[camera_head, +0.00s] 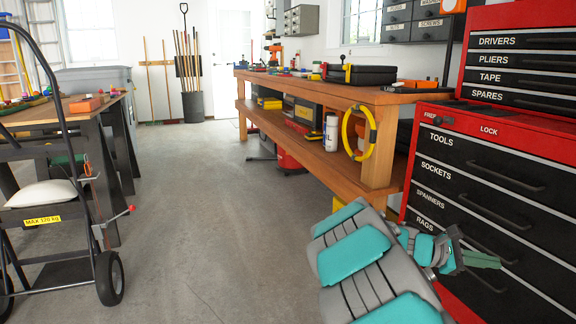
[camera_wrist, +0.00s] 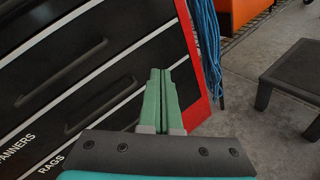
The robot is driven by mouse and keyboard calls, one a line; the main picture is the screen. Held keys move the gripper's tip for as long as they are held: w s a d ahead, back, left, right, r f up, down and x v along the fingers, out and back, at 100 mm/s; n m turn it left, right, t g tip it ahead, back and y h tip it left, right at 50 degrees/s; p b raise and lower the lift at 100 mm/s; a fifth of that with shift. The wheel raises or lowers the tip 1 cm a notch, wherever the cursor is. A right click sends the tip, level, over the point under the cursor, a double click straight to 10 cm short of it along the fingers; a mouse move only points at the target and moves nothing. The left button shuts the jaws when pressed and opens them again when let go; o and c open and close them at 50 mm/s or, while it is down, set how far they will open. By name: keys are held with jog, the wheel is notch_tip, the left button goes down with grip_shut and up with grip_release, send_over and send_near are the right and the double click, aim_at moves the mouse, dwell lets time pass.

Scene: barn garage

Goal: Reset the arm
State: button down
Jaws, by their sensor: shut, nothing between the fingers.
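My gripper (camera_head: 481,260) is at the lower right in the head view, in front of the red and black tool chest (camera_head: 480,150). Its green fingers point right and lie together. In the wrist view my gripper (camera_wrist: 160,80) is shut and empty, with the chest's black drawer fronts (camera_wrist: 60,70) behind and to the left of it. I cannot tell whether the fingertips touch the chest.
A wooden workbench (camera_head: 300,92) runs along the right wall. A hand truck (camera_head: 75,180) stands at the left. The concrete floor between them is clear.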

jog(key=s+a+m+g+y+p, duration=0.1)
jog(key=s+a+m+y, duration=0.3)
jog(key=s, duration=0.6)
jog(key=s+a+m+g+y+p, duration=0.1)
jog(key=s+a+m+y, duration=0.3)
jog(key=s, duration=0.5)
jog(key=s+a+f+m+y+p, duration=0.1)
jog(key=s+a+y, duration=0.1)
jog(key=s+a, duration=0.2)
jog(key=s+a+m+t+y, duration=0.1)
jog(key=s+a+y, duration=0.2)
jog(key=a, duration=0.8)
jog(key=s+a+f+m+y+p, duration=0.1)
jog(key=s+a+y, duration=0.1)
jog(key=s+a, duration=0.5)
jog(key=shift+a+f+t+y+p, duration=0.3)
jog(key=shift+a+t+y, duration=0.1)
jog(key=shift+a, duration=0.3)
jog(key=shift+d, duration=0.2)
